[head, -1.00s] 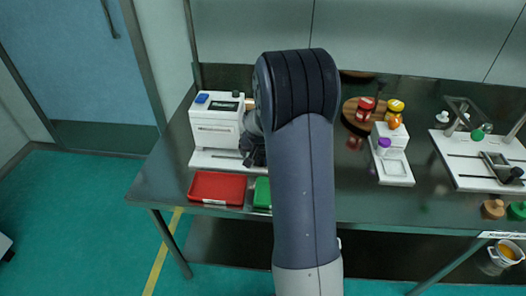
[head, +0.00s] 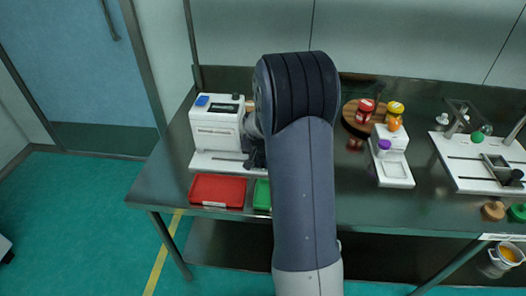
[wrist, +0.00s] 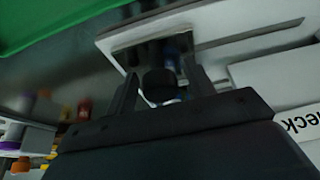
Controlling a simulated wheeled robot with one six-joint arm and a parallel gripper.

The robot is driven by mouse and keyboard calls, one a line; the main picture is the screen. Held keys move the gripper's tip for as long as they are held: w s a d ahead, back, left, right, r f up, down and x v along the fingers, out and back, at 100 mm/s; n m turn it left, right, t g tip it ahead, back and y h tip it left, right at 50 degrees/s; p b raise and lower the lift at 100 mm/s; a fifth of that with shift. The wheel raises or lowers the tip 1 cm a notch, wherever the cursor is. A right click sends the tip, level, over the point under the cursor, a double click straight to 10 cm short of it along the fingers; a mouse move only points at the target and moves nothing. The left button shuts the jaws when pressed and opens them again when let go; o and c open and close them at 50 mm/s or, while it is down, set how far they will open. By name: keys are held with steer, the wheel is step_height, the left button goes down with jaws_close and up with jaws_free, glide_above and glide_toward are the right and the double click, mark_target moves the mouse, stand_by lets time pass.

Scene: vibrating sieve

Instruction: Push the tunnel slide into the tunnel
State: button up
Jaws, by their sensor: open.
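The white box-shaped machine (head: 214,127), which looks like the sieve unit with the tunnel, stands at the left of the bench. My gripper (head: 256,154) is small and dark at its right side, partly hidden by my arm. In the wrist view my gripper (wrist: 162,82) is open, one finger on each side of a black round knob (wrist: 159,84). I cannot tell whether the fingers touch the knob. A white panel (wrist: 270,75) lies to its right. I cannot clearly make out the tunnel slide or how far in it is.
A red tray (head: 217,205) and a green tray (head: 262,208) lie in front of the machine. To the right are a round wooden board (head: 348,109) with jars, a white stand (head: 397,174) and a white fixture (head: 468,180). The bench between these is partly clear.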

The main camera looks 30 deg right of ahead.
steer(key=shift+w+a+b, duration=0.45)
steer(key=shift+w+a, duration=0.85)
steer(key=shift+a, duration=0.6)
steer(key=shift+w+a+b, duration=0.4)
steer(key=shift+w+a, duration=0.85)
steer(key=shift+a, duration=0.6)
steer(key=shift+w+a+b, duration=0.45)
steer(key=shift+w+a, duration=0.85)
steer(key=shift+a, duration=0.6)
steer(key=shift+o, duration=0.2)
steer(key=o, duration=1)
steer(key=shift+o, duration=0.2)
steer(key=p+v, duration=0.4)
steer(key=v, duration=0.5)
steer(key=shift+f, duration=0.15)
